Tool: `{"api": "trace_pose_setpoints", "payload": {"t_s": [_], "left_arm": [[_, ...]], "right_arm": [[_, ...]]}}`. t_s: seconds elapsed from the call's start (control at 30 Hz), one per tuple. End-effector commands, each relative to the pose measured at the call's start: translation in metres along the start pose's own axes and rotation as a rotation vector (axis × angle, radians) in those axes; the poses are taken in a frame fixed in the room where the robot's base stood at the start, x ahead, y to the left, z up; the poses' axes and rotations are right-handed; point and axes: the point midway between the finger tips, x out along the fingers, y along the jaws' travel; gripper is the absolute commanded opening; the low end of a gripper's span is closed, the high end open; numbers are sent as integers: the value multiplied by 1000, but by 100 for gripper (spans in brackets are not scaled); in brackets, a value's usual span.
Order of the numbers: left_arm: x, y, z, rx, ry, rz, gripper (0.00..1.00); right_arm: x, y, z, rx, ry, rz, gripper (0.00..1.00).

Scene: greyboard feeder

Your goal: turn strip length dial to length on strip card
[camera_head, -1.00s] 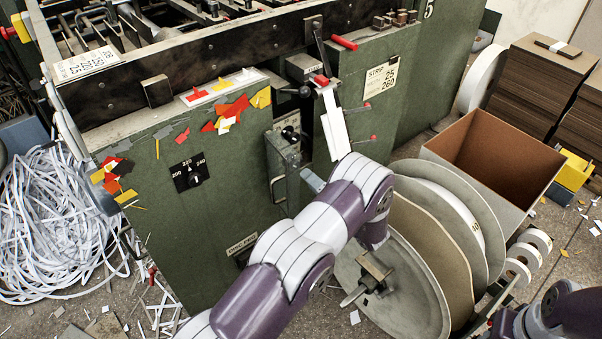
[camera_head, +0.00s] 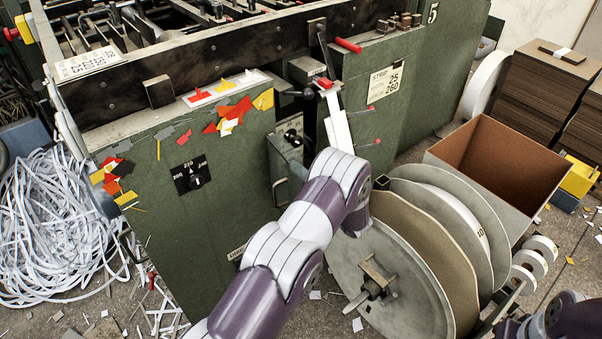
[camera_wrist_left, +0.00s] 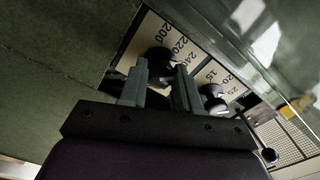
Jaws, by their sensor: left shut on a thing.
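The strip card (camera_head: 386,82) on the green machine reads "STRIP 25 260". In the left wrist view, a pale plate marked 200, 220, 240 carries the dark strip length dial (camera_wrist_left: 158,60). My left gripper (camera_wrist_left: 162,80) is shut on this knob, one finger on each side; the fingers hide part of it and its pointer setting cannot be read. A second knob (camera_wrist_left: 211,92), marked 15, 20, 25, sits to the right. In the head view my left forearm hides the gripper. My right gripper is out of view.
A black plate (camera_head: 193,176) marked 200, 220, 240 is on the machine's front. The large reel (camera_head: 385,285) stands close beside my left arm. An open box (camera_head: 500,165) is at the right, and loose white strips (camera_head: 60,220) lie at the left.

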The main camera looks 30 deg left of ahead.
Motion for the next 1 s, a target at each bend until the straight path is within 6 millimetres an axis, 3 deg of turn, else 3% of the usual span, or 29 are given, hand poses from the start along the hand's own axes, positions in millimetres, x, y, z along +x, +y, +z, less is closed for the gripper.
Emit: {"api": "trace_pose_setpoints", "payload": {"t_s": [0.27, 0.6, 1.0], "left_arm": [[0, -3, -1, 97, 0, 1, 1], [0, -3, -1, 361, 0, 1, 1], [0, -2, -1, 612, 0, 1, 1]], "right_arm": [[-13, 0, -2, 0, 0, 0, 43], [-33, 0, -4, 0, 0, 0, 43], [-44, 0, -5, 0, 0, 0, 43]]}}
